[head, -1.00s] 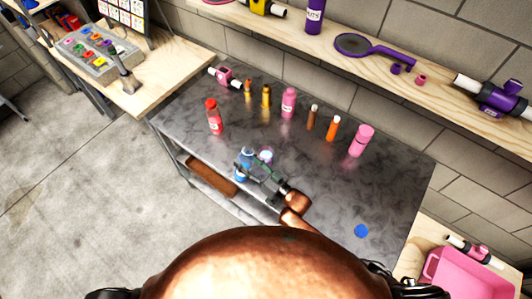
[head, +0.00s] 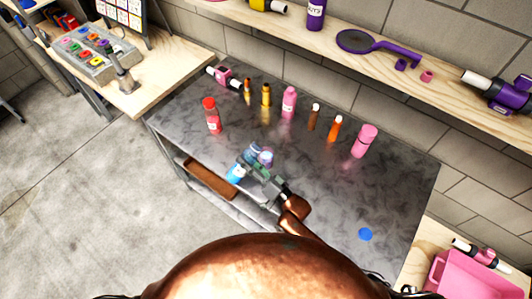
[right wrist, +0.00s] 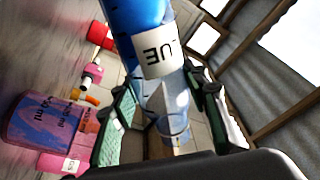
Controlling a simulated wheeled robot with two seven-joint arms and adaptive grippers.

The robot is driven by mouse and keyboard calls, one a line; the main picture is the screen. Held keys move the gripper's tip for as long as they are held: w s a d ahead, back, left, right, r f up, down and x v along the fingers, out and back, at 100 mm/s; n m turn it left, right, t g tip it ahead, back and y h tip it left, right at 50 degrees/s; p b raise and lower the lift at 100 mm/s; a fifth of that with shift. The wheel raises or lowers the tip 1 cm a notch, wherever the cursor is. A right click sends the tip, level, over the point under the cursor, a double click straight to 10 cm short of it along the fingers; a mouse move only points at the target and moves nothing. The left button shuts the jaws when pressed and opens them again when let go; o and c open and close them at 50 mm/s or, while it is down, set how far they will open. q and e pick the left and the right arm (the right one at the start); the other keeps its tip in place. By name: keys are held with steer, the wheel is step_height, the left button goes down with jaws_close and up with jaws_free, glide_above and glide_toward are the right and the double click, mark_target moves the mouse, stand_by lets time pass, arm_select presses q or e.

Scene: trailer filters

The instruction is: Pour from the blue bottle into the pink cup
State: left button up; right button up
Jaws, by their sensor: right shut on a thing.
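My right gripper (head: 262,173) is shut around the blue bottle (head: 236,173) above the grey table near its front edge. The bottle is strongly tilted, and its white label (right wrist: 160,60) reads upside down in the right wrist view. Blue liquid shows in the bottle; its other end is clear and partly hidden by the fingers. The pink cup (head: 265,159) stands on the table just beyond the gripper. In the right wrist view the cup (right wrist: 42,122) is see-through pink with blue-purple inside. A stream between them cannot be made out. My left gripper is out of view.
A red bottle (head: 212,115) stands left of the cup. Several small bottles line the back, with a pink bottle (head: 289,102) and a larger pink one (head: 364,141). A blue disc (head: 365,234) lies on the table's clear right part.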

steer(key=shift+s+a+r+m+t, duration=0.2)
steer(key=shift+r+m+t, duration=0.1)
steer(key=shift+m, duration=0.7)
steer(key=shift+w, duration=0.1)
steer(key=shift+a+f+m+t+h+b, duration=0.25)
steer(key=shift+f+m+h+b, duration=0.2)
steer(key=shift+m+b, duration=0.55)
stand_by(1.1)
steer(key=shift+s+f+m+t, duration=0.1)
steer(key=shift+m+t, duration=0.1)
steer(key=shift+m, duration=0.4)
steer(key=shift+s+f+m+t, duration=0.1)
steer(key=shift+m+t, duration=0.05)
steer(key=shift+m, duration=0.45)
stand_by(1.3)
steer(key=shift+w+d+r+m+t+h+p, duration=0.1)
steer(key=shift+d+r+m+t+h+p, duration=0.1)
steer(key=shift+r+m, duration=0.25)
steer(key=shift+w+d+r+m+t+h+p, duration=0.1)
steer(key=shift+r+m+t+h+p, duration=0.1)
steer(key=shift+m, duration=0.45)
stand_by(1.2)
